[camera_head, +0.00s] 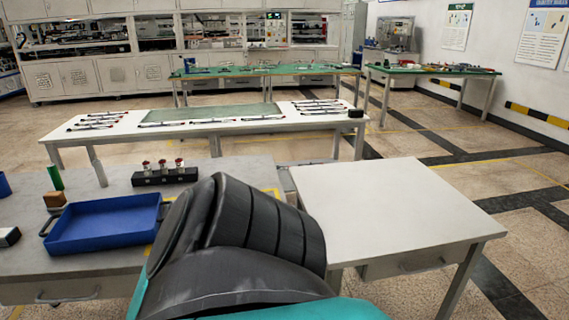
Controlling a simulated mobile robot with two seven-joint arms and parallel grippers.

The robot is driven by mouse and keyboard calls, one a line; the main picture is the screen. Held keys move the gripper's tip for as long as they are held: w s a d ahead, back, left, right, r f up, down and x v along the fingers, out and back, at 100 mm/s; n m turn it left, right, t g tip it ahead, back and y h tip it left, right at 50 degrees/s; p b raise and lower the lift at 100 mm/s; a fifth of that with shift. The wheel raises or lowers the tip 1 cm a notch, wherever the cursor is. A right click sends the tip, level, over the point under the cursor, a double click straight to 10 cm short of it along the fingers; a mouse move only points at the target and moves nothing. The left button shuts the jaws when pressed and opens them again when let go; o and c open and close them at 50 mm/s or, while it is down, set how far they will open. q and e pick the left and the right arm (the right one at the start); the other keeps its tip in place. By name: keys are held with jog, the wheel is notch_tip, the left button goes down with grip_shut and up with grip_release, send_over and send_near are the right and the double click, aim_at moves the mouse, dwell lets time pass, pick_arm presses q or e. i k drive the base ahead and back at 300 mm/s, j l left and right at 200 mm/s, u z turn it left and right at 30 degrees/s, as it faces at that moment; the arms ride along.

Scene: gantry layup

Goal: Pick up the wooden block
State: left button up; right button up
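The wooden block (54,200) is a small brown block on the grey table at the left. It stands just behind the left end of the blue tray (62,248), beside a green cylinder (55,177). Neither of my grippers shows in the head view. A black and teal part of my own body fills the lower middle and hides the table's right part near the tray.
A white cylinder (100,173) and a black holder with red-topped pieces (165,177) stand behind the tray. A black-and-white box (9,237) lies at the left edge. A bare white table (395,205) stands at right. Farther tables hold rods and parts.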

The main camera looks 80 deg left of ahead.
aim_at(55, 200)
jog(key=i+j+u, duration=0.45)
jog(key=u, duration=3.55)
jog(key=l, duration=0.1)
